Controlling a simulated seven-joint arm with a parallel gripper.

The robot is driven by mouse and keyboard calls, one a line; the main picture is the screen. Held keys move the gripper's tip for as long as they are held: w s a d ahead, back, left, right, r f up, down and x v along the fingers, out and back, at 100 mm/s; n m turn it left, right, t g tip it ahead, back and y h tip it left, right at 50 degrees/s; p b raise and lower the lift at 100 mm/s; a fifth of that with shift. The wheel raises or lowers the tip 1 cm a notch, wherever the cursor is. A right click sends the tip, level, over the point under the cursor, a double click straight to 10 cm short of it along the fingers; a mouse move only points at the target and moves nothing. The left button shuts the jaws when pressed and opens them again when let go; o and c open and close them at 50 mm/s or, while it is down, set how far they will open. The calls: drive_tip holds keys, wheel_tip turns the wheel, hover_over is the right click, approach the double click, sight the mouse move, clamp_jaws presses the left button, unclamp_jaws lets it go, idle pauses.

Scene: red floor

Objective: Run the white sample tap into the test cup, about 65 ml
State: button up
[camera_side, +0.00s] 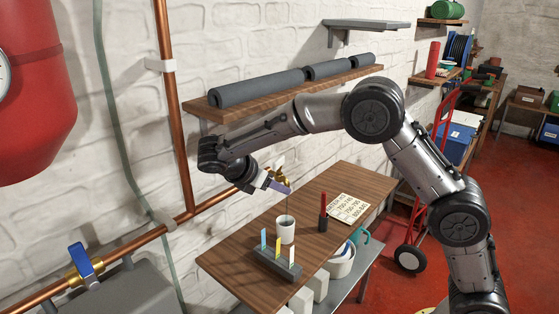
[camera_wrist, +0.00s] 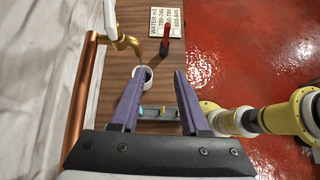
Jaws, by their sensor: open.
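The sample tap's brass spout (camera_wrist: 128,42) curves out from the copper pipe at the wall in the wrist view, with its white lever (camera_wrist: 110,18) standing beside it. In the side view the brass tap (camera_side: 280,172) is partly hidden by my gripper (camera_side: 279,185). The white test cup (camera_side: 285,229) stands upright on the wooden bench, below the tap; it also shows in the wrist view (camera_wrist: 137,73), partly behind my left finger. My gripper (camera_wrist: 159,75) is open, its purple fingers apart with nothing between them. I cannot tell the water level in the cup.
A rack with colored strips (camera_side: 277,262), a red-and-black tool (camera_side: 323,213) and a printed card (camera_side: 348,208) are on the bench (camera_side: 232,263). A blue-handled valve (camera_side: 84,262) is at left. A shelf with grey pipe insulation (camera_side: 255,88) hangs above.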

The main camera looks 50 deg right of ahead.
sight(277, 160)
drive_tip(key=w+a+r+n+t+h, duration=0.3)
drive_tip(key=a, duration=0.4)
drive_tip(key=w+d, duration=0.1)
drive_tip(key=d, duration=0.4)
drive_tip(key=w+d+f, duration=0.1)
drive_tip(key=d, duration=0.4)
drive_tip(key=w+d, duration=0.1)
drive_tip(key=d, duration=0.4)
drive_tip(key=shift+w+f, duration=0.35)
drive_tip(key=shift+x, duration=0.8)
clamp_jaws()
